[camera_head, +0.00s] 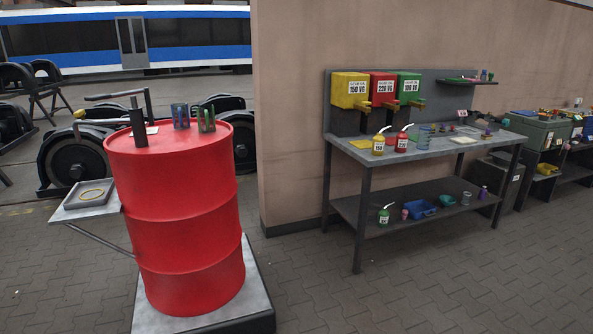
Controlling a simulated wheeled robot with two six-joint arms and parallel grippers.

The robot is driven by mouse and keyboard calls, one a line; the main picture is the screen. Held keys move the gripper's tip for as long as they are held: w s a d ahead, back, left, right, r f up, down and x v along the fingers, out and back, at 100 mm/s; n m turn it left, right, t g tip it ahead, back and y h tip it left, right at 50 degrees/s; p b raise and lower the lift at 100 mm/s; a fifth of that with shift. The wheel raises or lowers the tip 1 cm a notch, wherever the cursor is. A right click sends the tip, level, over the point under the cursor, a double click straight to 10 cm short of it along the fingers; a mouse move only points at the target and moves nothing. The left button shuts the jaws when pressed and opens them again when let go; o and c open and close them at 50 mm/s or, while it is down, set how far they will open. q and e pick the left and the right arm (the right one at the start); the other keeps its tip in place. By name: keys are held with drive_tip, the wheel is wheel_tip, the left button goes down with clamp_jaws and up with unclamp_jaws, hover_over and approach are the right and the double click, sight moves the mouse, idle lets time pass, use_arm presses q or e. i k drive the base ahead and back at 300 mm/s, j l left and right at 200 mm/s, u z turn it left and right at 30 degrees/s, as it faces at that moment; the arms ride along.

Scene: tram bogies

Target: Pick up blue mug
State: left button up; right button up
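A blue open-sided, cup-like thing (180,117) stands upright on top of the red drum (180,215); I cannot tell whether it is the blue mug. A similar green one (206,121) stands close to its right. No other thing in view is clearly a blue mug. Small items on the workbench are too small to tell apart. Neither of my grippers is in view.
A dark pump-like cylinder (138,125) stands on the drum. A small side tray (88,194) juts out at its left. A metal workbench (440,147) with coloured dispensers, bottles and a lower shelf stands right. Paved floor between drum and bench is clear.

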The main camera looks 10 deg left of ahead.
sight(180, 112)
drive_tip(key=i+z, duration=0.25)
drive_tip(key=i, duration=0.4)
drive_tip(key=i+z, duration=0.2)
drive_tip(key=i, duration=0.5)
drive_tip(key=i+j+z, duration=0.25)
drive_tip(key=i, duration=0.4)
drive_tip(key=l, duration=0.1)
